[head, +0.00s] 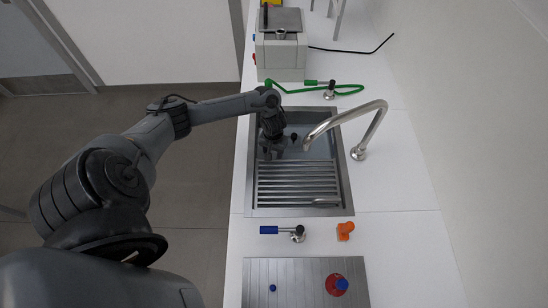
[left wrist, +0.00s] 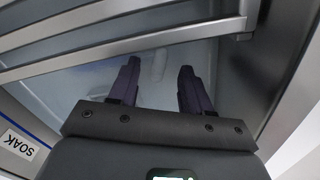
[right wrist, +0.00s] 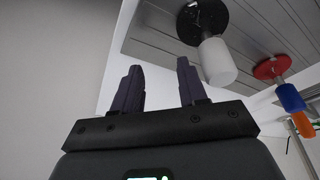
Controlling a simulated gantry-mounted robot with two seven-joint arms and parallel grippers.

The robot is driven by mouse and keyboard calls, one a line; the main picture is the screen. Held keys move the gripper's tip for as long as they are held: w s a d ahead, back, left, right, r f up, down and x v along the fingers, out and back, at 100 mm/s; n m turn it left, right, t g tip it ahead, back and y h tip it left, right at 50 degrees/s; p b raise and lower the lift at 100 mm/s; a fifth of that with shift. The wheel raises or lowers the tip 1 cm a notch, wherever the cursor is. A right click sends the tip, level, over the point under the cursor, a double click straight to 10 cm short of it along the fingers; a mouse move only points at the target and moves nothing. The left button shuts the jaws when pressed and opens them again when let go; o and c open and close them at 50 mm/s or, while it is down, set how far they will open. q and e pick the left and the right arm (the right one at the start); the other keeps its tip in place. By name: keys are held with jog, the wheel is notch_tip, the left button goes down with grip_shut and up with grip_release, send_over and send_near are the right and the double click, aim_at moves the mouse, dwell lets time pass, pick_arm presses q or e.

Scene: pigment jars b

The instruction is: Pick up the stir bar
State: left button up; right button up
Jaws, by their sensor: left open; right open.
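I cannot make out the stir bar for certain. A faint pale shape (left wrist: 159,64) lies on the sink floor between my left fingers in the left wrist view, too blurred to name. My left gripper (head: 272,152) reaches down into the sink (head: 250,175), beyond the slatted rack (head: 297,185). Its fingers (left wrist: 158,75) are apart with nothing held between them. My right gripper (right wrist: 160,75) shows only in the right wrist view, open and empty. The head view does not show it.
A curved faucet (head: 345,114) arches over the sink's right side. A green hose (head: 350,88) and grey machine (head: 281,55) stand behind. A blue-handled fitting (head: 270,230) and orange piece (head: 345,231) lie in front, before a grooved board (head: 300,270) with a red, blue-topped item (head: 334,286).

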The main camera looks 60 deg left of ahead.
pick_arm(q)
jog(key=shift+f, duration=1.05)
jog(key=shift+c, duration=0.4)
grip_shut()
jog(key=shift+r, duration=0.15)
